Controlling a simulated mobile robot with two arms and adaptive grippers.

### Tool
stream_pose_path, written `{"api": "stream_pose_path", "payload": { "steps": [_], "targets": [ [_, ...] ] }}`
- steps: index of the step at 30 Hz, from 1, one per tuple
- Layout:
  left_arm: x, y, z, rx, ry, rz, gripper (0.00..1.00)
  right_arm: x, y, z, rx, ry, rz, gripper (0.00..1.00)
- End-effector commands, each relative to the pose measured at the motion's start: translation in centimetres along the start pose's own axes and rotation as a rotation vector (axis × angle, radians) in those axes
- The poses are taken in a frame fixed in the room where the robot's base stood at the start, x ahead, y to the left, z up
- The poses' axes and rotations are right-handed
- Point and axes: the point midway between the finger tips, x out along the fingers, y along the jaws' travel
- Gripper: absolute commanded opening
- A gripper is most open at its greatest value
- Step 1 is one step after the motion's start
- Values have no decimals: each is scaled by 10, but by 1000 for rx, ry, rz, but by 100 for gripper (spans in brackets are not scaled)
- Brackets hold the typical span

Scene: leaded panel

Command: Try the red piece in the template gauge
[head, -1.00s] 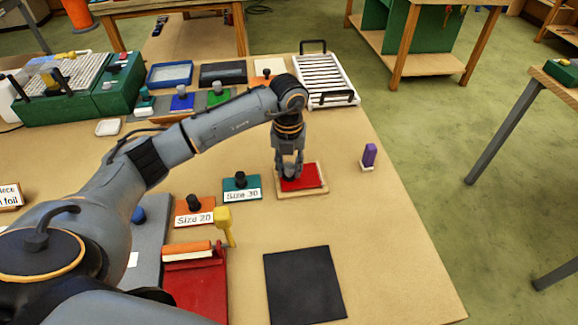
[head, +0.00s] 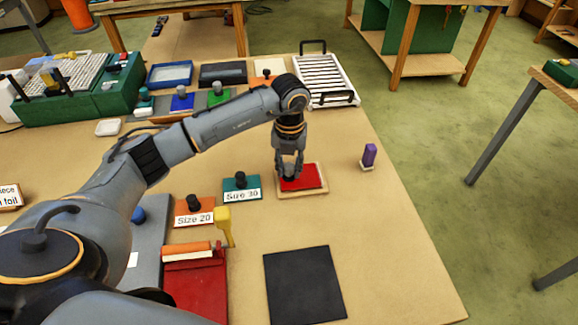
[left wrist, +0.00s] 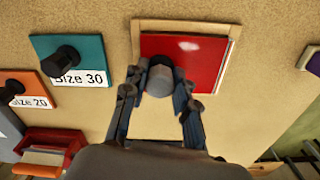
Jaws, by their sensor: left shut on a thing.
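The red piece (head: 303,178) is a flat red plate with a dark grey knob. It lies over a tan wooden board (head: 316,192), which I take to be the template gauge; tan margins show around the red. My left gripper (head: 289,172) points down at the red piece's near left part. In the left wrist view, my left gripper (left wrist: 159,88) has its fingers on either side of the knob (left wrist: 160,76), shut on it. The red piece (left wrist: 200,60) looks roughly square with the board (left wrist: 136,45). I cannot tell if it sits fully down in the gauge.
A teal Size 30 plate (head: 240,183) and an orange Size 20 plate (head: 193,203) lie left of the board. A purple-handled block (head: 369,155) stands to its right. A yellow-handled tool (head: 223,222) and a black mat (head: 304,285) are nearer. Bare table surrounds the board.

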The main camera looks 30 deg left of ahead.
Motion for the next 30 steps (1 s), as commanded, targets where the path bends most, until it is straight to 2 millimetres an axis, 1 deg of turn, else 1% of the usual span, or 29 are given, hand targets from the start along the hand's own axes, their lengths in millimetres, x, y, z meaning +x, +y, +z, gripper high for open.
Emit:
{"api": "stream_pose_path", "payload": {
  "steps": [11,22,30],
  "targets": [
    [0,0,0,0,-1,-1,0,1,0,0,0,0,0,40],
    [9,0,0,0,0,0,0,8,0,1,0,0,0,40],
    [2,0,0,0,0,0,0,4,0,0,0,0,0,40]
  ]
}}
